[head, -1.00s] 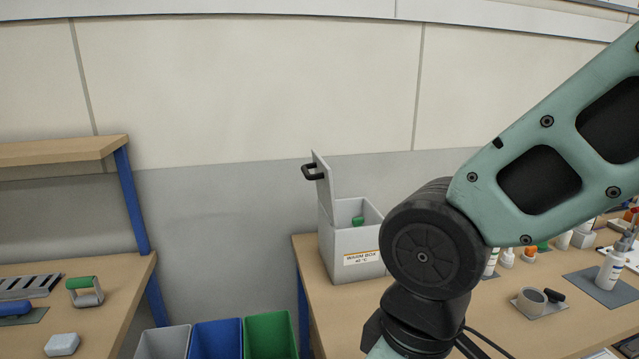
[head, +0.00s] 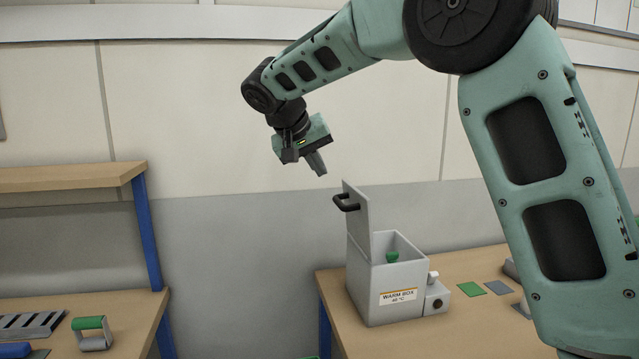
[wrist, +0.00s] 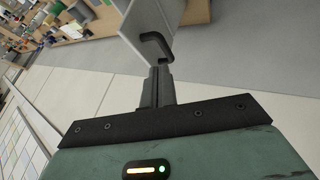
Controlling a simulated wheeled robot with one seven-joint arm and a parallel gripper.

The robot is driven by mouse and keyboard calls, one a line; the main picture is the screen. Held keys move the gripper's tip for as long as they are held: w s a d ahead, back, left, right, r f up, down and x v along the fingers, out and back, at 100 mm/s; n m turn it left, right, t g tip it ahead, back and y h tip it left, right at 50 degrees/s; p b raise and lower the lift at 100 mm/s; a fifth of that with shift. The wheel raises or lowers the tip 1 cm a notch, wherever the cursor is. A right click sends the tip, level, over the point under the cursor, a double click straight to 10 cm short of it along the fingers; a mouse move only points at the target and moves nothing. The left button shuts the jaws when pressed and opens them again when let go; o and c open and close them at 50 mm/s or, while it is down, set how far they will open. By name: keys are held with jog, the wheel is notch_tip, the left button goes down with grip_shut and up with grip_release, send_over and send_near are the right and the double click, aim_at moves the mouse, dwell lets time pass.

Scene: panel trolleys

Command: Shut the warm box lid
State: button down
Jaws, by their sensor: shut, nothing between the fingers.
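The grey warm box (head: 388,298) stands on the wooden bench, with a label on its front. Its lid (head: 357,219) is open and stands upright at the box's left side, with a black handle (head: 346,203) on its outer face. A green-topped item (head: 392,256) shows inside the box. My gripper (head: 304,166) is shut and empty, above and to the left of the lid, apart from it in the head view. In the wrist view the closed fingers (wrist: 156,84) point toward the black handle (wrist: 157,46) and the lid (wrist: 146,22); whether they touch cannot be told.
A small grey unit (head: 436,297) adjoins the box's right side. Green and dark mats (head: 472,289) lie on the bench (head: 480,335) to the right. Another bench with a shelf (head: 70,178) and a green-handled tool (head: 91,333) is at left. A gap separates the benches.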

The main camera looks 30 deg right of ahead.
jog(key=p, duration=0.3)
send_near(357, 202)
jog(key=f, duration=0.1)
jog(key=w+a+f, duration=0.1)
jog(key=f, duration=0.1)
jog(key=shift+w+a+f, duration=0.25)
jog(key=shift+w+a, duration=0.05)
jog(key=shift+a, duration=0.05)
jog(key=d, duration=0.2)
jog(key=s+d+p, duration=0.1)
jog(key=shift+d+r, duration=0.1)
jog(key=shift+d, duration=0.3)
jog(key=shift+d, duration=0.1)
